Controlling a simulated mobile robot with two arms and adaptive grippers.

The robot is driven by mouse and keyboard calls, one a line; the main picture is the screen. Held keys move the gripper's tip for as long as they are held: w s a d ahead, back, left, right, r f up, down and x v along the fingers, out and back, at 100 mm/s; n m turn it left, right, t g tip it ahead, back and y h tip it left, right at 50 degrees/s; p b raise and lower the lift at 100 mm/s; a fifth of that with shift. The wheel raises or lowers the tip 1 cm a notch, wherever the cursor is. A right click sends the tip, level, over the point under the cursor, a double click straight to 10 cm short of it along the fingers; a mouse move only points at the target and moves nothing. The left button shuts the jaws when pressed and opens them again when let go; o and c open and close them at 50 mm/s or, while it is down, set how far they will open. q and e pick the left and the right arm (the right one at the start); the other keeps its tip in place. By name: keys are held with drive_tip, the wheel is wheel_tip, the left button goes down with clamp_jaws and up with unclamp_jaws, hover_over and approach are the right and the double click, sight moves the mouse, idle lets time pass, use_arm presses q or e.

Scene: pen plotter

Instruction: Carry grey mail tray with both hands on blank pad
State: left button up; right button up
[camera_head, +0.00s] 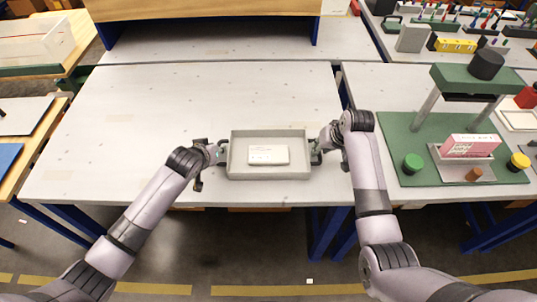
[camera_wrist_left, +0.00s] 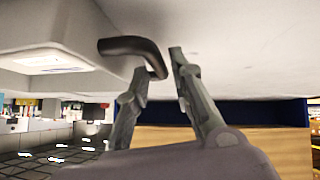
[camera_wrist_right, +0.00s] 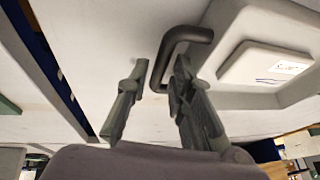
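The grey mail tray (camera_head: 240,172) rests near the table's front edge in the head view, with a dark handle at each end. A white box-like item (camera_head: 268,155) with small print lies inside it. My left gripper (camera_head: 220,154) is at the tray's left end; in the left wrist view the dark handle (camera_wrist_left: 130,45) reaches between its parted fingertips. My right gripper (camera_head: 318,150) is at the right end; in the right wrist view its fingers stand apart on either side of the handle (camera_wrist_right: 185,34). I cannot make out with certainty which surface is the blank pad.
The white table (camera_head: 110,130) is wide and clear left of the tray and behind it. To the right, a green board (camera_head: 400,140) holds a stand, a pink box (camera_head: 470,146) and small round pieces. A wooden-topped shelf (camera_head: 200,8) stands at the back.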

use_arm(q)
drive_tip(key=shift+w+d+f, duration=0.1)
drive_tip(key=shift+w+f, duration=0.4)
drive_tip(key=shift+f, duration=0.05)
use_arm(e)
drive_tip(key=shift+x, duration=0.75)
use_arm(q)
drive_tip(key=shift+c, duration=0.3)
use_arm(e)
drive_tip(key=shift+c, duration=0.3)
use_arm(q)
clamp_jaws()
use_arm(e)
clamp_jaws()
